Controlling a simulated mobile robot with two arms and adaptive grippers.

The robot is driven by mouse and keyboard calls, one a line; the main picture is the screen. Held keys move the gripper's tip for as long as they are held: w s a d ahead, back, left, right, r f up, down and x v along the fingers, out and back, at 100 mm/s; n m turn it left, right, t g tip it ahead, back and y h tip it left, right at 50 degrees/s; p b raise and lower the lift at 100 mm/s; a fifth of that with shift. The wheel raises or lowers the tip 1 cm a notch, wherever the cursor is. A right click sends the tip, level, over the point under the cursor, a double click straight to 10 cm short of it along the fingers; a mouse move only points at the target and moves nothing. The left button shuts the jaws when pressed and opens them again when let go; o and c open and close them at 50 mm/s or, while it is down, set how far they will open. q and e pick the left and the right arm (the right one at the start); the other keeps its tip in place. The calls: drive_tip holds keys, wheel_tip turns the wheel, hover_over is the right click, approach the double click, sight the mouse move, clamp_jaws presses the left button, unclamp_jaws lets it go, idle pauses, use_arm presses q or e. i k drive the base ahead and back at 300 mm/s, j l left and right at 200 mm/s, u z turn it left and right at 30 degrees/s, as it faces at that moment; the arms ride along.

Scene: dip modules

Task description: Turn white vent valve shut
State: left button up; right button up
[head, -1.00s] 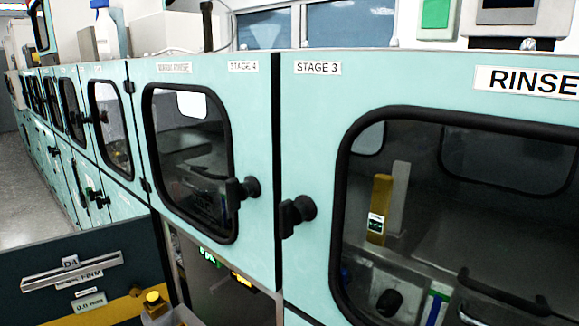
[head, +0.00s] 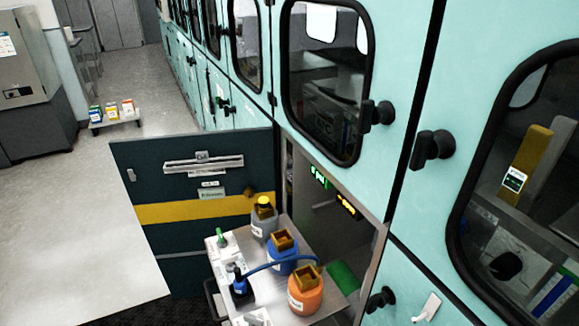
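I cannot pick out the white vent valve for certain. A small white lever-like part (head: 427,307) is on the lower teal cabinet front at the bottom right, beside a black knob (head: 380,299). Another white item (head: 254,317) is cut off by the bottom edge, at the front of the tray with the bottles. I cannot tell whether either is the valve. Neither of my grippers is in view.
A dark door (head: 200,235) with a yellow stripe stands open from the teal cabinets. Beside it a tray (head: 335,247) holds grey (head: 264,222), blue (head: 282,255) and orange (head: 305,292) bottles. Open floor (head: 70,235) lies at the left, with a low box shelf (head: 115,122).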

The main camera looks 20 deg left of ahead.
sight(229, 259)
drive_tip(key=u, duration=1.2)
